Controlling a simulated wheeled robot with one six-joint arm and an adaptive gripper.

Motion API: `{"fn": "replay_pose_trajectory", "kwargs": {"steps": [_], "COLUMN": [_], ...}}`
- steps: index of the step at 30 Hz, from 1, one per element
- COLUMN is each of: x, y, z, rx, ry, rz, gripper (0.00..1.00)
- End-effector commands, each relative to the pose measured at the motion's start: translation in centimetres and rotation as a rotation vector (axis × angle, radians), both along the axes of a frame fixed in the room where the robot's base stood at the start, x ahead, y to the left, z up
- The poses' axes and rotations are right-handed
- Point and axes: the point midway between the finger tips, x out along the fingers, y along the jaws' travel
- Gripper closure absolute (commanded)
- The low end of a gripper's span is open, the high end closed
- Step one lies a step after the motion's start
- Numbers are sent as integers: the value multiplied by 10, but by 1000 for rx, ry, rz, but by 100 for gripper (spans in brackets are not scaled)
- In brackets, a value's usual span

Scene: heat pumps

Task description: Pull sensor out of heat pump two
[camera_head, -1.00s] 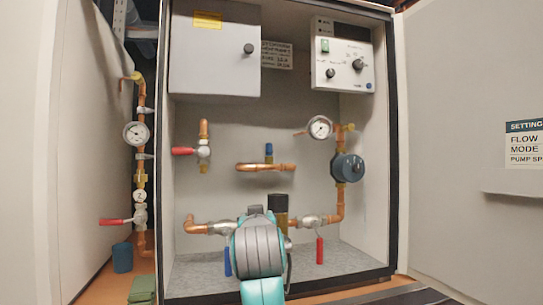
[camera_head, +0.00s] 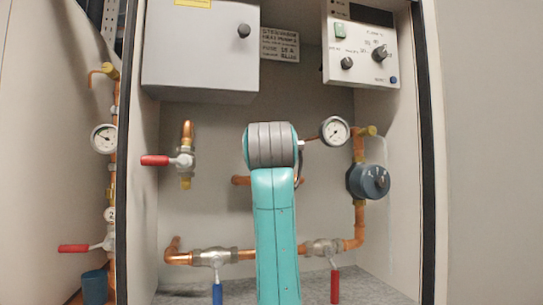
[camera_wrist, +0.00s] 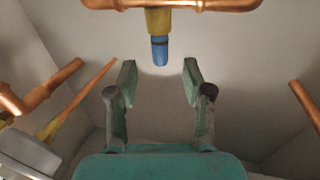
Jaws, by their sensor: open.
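The sensor, a blue cap (camera_wrist: 159,50) on a brass fitting (camera_wrist: 158,20), shows at the top middle of the wrist view, joined to a copper pipe (camera_wrist: 190,4). My gripper (camera_wrist: 159,72) is open and empty. Its two fingers lie left and right of the line to the blue cap, and the cap appears just beyond and between the fingertips, not touched. In the head view my teal arm hides the sensor and the gripper.
Inside the cabinet are a red-handled valve (camera_head: 184,160), a round gauge (camera_head: 334,131), a dark blue pump (camera_head: 369,181) and lower valves with blue (camera_head: 217,293) and red (camera_head: 335,287) handles. A grey box (camera_head: 200,50) and control panel (camera_head: 361,50) hang above.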

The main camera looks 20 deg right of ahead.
Motion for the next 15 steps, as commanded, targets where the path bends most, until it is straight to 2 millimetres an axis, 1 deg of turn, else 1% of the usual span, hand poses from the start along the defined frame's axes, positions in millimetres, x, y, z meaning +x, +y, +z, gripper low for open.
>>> {"fn": "replay_pose_trajectory", "kwargs": {"steps": [1,6,10,15], "x": [9,33,46,54], "y": [-3,-10,-13,-15], "z": [0,-1,0,0], "rx": [1,0,0,1], "ry": [3,2,1,0], "rz": [-2,-2,-1,-1], "gripper": [50,50,50,50]}}
